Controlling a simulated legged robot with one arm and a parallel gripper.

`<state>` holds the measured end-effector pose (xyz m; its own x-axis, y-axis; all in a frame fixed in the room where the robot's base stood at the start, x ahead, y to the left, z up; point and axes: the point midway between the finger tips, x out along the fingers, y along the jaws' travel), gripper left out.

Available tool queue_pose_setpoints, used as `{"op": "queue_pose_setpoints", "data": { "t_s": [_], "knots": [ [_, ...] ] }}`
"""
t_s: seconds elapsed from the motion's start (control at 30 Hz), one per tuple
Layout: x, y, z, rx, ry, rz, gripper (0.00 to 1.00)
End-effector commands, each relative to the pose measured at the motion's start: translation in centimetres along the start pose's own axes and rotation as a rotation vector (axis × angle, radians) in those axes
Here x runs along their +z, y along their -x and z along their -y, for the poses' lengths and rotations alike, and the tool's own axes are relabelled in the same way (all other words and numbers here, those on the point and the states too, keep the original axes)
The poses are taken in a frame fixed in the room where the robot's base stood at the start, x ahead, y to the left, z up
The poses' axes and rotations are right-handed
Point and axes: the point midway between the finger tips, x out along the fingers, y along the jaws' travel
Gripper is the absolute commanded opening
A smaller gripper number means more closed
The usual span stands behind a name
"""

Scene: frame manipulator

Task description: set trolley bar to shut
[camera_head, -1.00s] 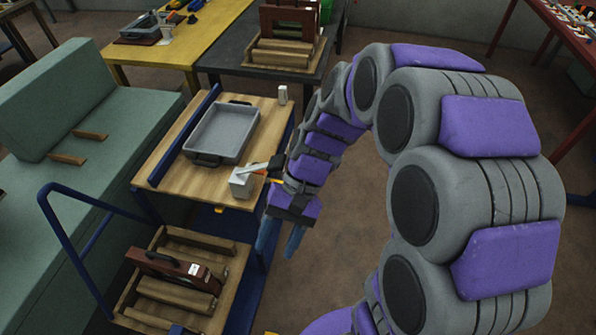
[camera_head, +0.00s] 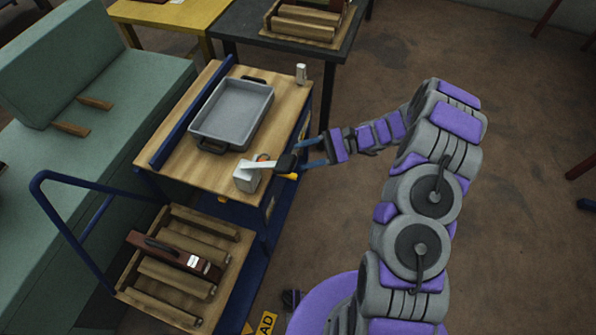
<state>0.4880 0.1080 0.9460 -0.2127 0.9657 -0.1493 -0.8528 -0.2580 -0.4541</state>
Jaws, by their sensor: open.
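The trolley (camera_head: 215,168) has a wooden top and a blue frame. At its near right corner a short pale bar (camera_head: 259,165) sits on a light grey block (camera_head: 246,180). The bar points right and ends in a black grip (camera_head: 286,163) that reaches past the trolley's edge. A small white post (camera_head: 301,74) stands at the far right corner of the top, apart from the bar. My gripper (camera_head: 307,154) is open, with its blue fingers pointing left at the black grip. Whether the fingers touch the grip, I cannot tell.
A grey tray (camera_head: 233,110) sits on the trolley top, close to the bar. A lower wooden rack (camera_head: 178,243) holds a dark red-brown tool (camera_head: 172,252). A green bench (camera_head: 120,115) is at left, a dark table (camera_head: 243,28) behind.

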Motion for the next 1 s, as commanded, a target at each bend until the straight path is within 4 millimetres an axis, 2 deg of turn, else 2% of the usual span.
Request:
{"op": "queue_pose_setpoints", "data": {
  "t_s": [0.03, 0.1, 0.37, 0.6, 0.8, 0.9, 1.0],
  "knots": [
    [-1.6, 0.6, -0.4, -0.041, -0.027, 0.007, 0.53],
    [-3.7, 1.4, -0.7, -0.096, -0.056, 0.012, 0.53],
    [-11.1, 4.2, -3.1, -0.289, -0.156, 0.013, 0.53],
    [-17.7, 6.5, -7.7, -0.447, -0.247, -0.015, 0.53],
    [-21.2, 8.1, -11.5, -0.544, -0.296, -0.039, 0.53],
    [-22.2, 8.6, -12.7, -0.568, -0.31, -0.046, 0.53],
    [-22.6, 8.8, -13.2, -0.58, -0.314, -0.051, 0.53]
  ]
}}
